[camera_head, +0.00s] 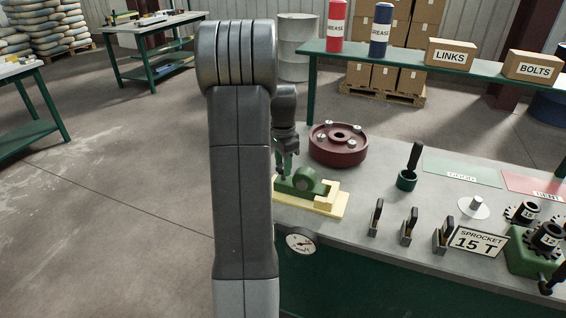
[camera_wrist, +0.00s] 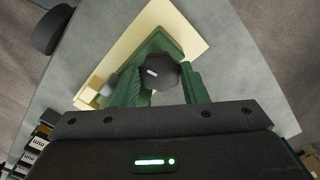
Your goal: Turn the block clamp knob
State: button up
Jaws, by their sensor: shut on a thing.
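The block clamp is a green body (camera_head: 303,182) on a cream-yellow base (camera_head: 325,204) at the near left corner of the bench. Its knob (camera_wrist: 160,71) is dark, lobed and has a small white mark, seen from above in the wrist view. My gripper (camera_wrist: 160,84) has its two green fingers on either side of the knob and is shut on it. In the head view my gripper (camera_head: 285,163) points down at the clamp's left end. There the knob is not clearly visible, and my arm hides part of the clamp's left side.
A dark red round flange (camera_head: 338,151) with bolts stands just behind the clamp. To the right are a green cup (camera_head: 406,181) with a black tool, several upright clips and a "SPROCKET 15 T" sign (camera_head: 471,243). A pressure gauge (camera_head: 300,243) is on the bench front.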

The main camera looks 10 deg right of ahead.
dwell(0.4)
jog(key=o, duration=1)
jog(key=shift+c, duration=0.2)
jog(key=shift+f, duration=0.1)
